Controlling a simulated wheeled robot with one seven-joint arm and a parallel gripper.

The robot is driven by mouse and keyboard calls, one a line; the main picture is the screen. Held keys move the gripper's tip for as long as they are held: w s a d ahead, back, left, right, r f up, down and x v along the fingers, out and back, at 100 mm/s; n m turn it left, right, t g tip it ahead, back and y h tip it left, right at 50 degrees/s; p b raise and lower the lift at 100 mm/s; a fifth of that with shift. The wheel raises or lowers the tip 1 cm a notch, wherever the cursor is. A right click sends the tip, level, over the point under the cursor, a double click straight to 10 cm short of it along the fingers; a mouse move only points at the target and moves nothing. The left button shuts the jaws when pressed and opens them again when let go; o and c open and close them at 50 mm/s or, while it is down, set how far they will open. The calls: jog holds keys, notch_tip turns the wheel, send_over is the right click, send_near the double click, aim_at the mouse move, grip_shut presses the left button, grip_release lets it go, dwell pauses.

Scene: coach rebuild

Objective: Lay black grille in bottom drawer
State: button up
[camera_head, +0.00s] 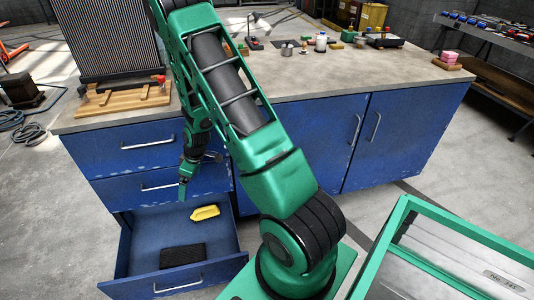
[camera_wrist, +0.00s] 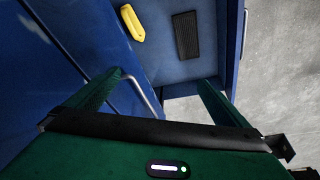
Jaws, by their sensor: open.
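The black grille (camera_head: 182,256) lies flat on the floor of the open bottom drawer (camera_head: 135,248), close to its front panel. In the wrist view the grille (camera_wrist: 187,36) shows as a dark ribbed rectangle. My gripper (camera_head: 183,192) hangs pointing down above the rear left of the drawer, in front of the closed drawers, apart from the grille. In the wrist view my gripper (camera_wrist: 160,80) has its green fingers spread wide with nothing between them.
A yellow object (camera_head: 205,212) lies at the back of the same drawer. The blue bench's middle drawer (camera_head: 155,182) is closed, with a protruding handle. A finned radiator core (camera_head: 112,40) stands on the bench top. A green-framed surface (camera_head: 400,235) is at right.

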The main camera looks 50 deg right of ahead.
jog(key=s+d+r+m+g+h, duration=0.1)
jog(key=s+d+r+m, duration=0.2)
jog(key=s+r, duration=0.65)
jog(key=s+d+r+m+g+h, duration=0.1)
jog(key=s+d+r+m, duration=0.35)
jog(key=r, duration=0.85)
jog(key=s+a+r+m, duration=0.1)
jog(key=s+r, duration=0.2)
jog(key=s, duration=0.4)
jog(key=s+a+r+m+g, duration=0.1)
jog(key=s+r+m, duration=0.1)
jog(key=s, duration=0.5)
jog(key=s+a+r+m, duration=0.1)
jog(key=s+a+r, duration=0.1)
jog(key=s+r, duration=0.2)
jog(key=s, duration=0.3)
jog(key=shift+s+y, duration=0.4)
jog(key=shift+r+m, duration=0.1)
jog(key=shift+m, duration=0.15)
jog(key=shift+w+f+g, duration=0.25)
jog(key=shift+w+g, duration=0.05)
jog(key=shift+w, duration=0.3)
